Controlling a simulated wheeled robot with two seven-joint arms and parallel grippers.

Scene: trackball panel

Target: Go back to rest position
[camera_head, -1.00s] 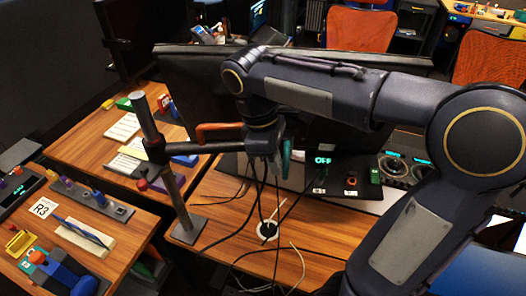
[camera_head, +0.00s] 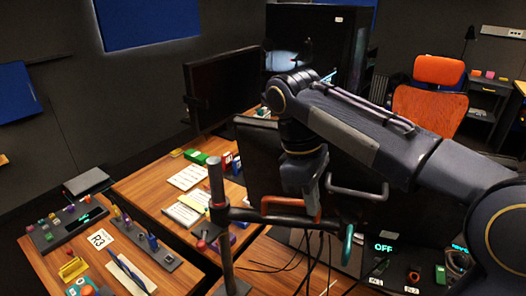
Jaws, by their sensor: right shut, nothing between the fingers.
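My right arm comes in from the right and reaches across the middle of the head view. My right gripper (camera_head: 305,190) hangs at its end, in front of the dark monitor and just above the bar of a dark pole stand (camera_head: 218,190). Its jaws are shut with nothing between them; the fingertips are hard to make out against the dark background. The trackball panel (camera_head: 400,272) is at the lower right, with an "OFF" display (camera_head: 385,247), and my arm is above it. My left gripper is not in view.
An orange handle (camera_head: 283,203) and a teal handle (camera_head: 347,245) are by the stand's bar. Wooden tables with papers (camera_head: 188,177) and small panels (camera_head: 146,245) fill the left. Cables hang below the bar. An orange chair (camera_head: 436,105) stands behind.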

